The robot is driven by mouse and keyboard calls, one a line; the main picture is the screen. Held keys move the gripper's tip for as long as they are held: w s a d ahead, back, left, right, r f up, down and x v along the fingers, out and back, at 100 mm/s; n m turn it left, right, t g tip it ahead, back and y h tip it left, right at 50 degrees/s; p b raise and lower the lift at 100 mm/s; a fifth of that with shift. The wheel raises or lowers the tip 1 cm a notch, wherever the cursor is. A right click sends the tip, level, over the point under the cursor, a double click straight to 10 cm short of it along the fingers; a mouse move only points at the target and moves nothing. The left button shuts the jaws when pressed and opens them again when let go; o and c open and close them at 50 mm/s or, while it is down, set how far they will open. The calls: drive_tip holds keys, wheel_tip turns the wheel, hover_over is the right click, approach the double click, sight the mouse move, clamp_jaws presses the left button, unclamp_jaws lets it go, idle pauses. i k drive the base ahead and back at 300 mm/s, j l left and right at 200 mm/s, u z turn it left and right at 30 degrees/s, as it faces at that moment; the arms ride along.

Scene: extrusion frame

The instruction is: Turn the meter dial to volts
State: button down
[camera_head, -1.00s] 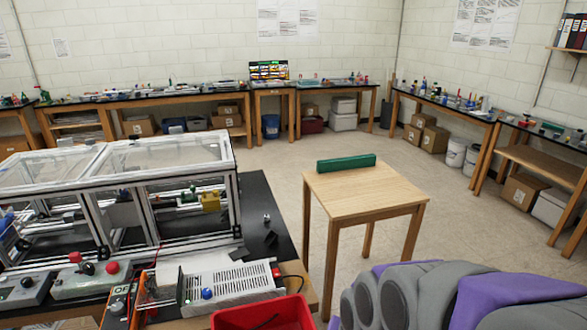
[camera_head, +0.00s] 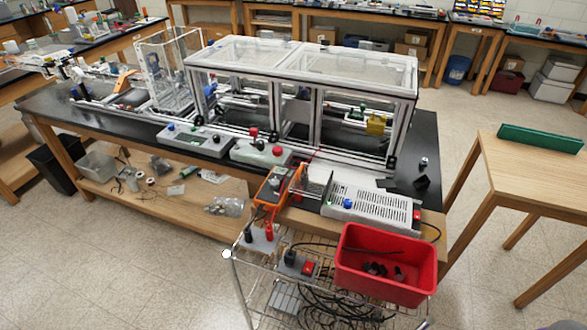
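An orange meter (camera_head: 271,187) lies at the front edge of the black-topped bench, left of a white slotted power unit (camera_head: 374,210). Its dial is too small for me to read the setting. Red and black plugs stand on a grey block (camera_head: 261,238) just in front of the meter. My gripper is not in view.
A red bin (camera_head: 387,283) with dark items sits on a wire cart (camera_head: 243,285) in front of the bench. A clear-walled extrusion frame (camera_head: 301,62) stands behind the meter. A wooden table (camera_head: 510,174) with a green block (camera_head: 541,137) is at right. Floor at left front is clear.

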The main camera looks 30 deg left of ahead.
sight(274, 185)
drive_tip(key=u, duration=1.55)
drive_tip(key=i+j+z, duration=0.35)
drive_tip(key=i+j, duration=0.15)
drive_tip(key=j, duration=0.15)
drive_tip(key=i+j+z, duration=0.15)
drive_tip(key=j, duration=0.25)
